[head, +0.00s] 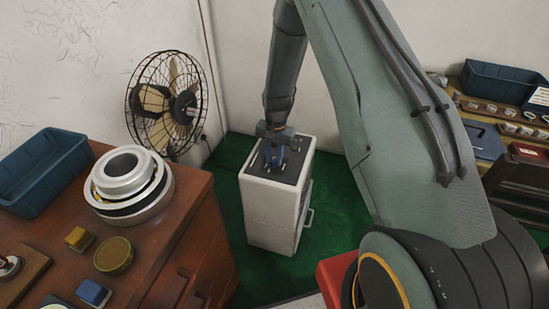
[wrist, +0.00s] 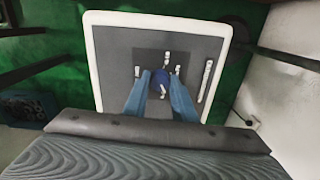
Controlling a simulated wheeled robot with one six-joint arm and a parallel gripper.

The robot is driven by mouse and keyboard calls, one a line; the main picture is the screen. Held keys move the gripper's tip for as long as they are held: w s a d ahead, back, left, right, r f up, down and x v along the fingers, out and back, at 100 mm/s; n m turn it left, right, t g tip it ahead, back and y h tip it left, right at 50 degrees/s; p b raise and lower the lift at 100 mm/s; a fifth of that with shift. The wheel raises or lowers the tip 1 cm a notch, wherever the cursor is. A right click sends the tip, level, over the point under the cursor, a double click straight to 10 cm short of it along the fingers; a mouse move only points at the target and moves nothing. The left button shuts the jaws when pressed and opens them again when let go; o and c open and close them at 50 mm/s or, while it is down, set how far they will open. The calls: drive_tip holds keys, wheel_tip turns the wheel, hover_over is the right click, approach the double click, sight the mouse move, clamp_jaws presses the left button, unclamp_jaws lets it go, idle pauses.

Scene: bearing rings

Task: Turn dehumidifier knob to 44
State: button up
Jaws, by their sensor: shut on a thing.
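The dehumidifier (head: 272,215) is a white box with a dark top panel, standing on the green floor in the middle of the head view. Its top panel (wrist: 115,45) fills the middle of the wrist view, with several small white marks around a blue knob (wrist: 158,88). My gripper (wrist: 160,84) reaches down from above, and its two blue fingers are shut on the knob, one on each side. It also shows in the head view (head: 273,163) over the panel. The knob's pointer and any numbers are too small to read.
A wire-cage fan (head: 150,98) stands behind and left of the dehumidifier. A wooden cabinet (head: 190,205) at left bears metal bearing rings (head: 127,172) and a blue bin (head: 45,165). At right is a bench with another blue bin (head: 500,82). Green floor lies around the dehumidifier.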

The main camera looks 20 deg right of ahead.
sight(275, 160)
drive_tip(key=shift+m, duration=1.5)
drive_tip(key=o, duration=1)
drive_tip(key=shift+o, duration=0.2)
wheel_tip(275, 160, up, 7)
drive_tip(key=shift+f+b, duration=0.2)
drive_tip(key=shift+b, duration=0.25)
drive_tip(key=shift+s+r, duration=0.15)
drive_tip(key=shift+r, duration=0.45)
